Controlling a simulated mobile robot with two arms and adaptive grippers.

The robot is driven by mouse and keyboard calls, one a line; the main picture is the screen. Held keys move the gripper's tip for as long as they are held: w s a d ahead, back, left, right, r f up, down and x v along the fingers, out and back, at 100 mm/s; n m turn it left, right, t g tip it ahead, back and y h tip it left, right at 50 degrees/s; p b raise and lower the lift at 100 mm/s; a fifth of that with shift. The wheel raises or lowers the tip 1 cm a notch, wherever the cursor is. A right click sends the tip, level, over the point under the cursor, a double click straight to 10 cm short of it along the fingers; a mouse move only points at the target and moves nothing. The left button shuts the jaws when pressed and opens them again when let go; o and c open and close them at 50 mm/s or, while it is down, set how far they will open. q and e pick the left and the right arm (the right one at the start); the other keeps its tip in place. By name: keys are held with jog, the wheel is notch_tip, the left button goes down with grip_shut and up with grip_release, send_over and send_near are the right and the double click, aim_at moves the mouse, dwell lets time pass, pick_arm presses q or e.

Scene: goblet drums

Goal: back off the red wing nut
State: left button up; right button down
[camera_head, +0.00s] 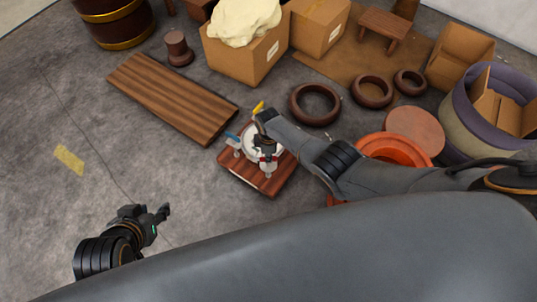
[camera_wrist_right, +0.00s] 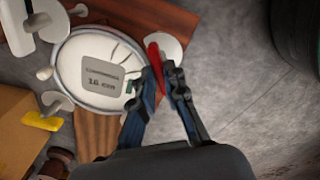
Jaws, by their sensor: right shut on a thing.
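The red wing nut (camera_wrist_right: 153,54) is at the rim of a round white drum head (camera_wrist_right: 82,50) in the right wrist view. My right gripper (camera_wrist_right: 162,68) is shut on it, a finger on either side. In the head view my right gripper (camera_head: 266,150) is over the drum, and the red wing nut (camera_head: 268,159) shows only as a small patch. A blue wing nut (camera_head: 232,136) and a yellow wing nut (camera_head: 258,108) are at other points round the rim. My left gripper (camera_head: 164,213) is over bare floor at lower left, its opening unclear.
The drum is on a reddish wooden board (camera_head: 238,178). A slatted wooden plank (camera_head: 172,97) lies behind left. Dark rings (camera_head: 315,104), an orange tub (camera_head: 402,143) and cardboard boxes (camera_head: 245,55) are behind and to the right.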

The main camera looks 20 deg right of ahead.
dwell(0.4)
jog(key=c, duration=1.4)
grip_release()
jog(key=shift+r, duration=6)
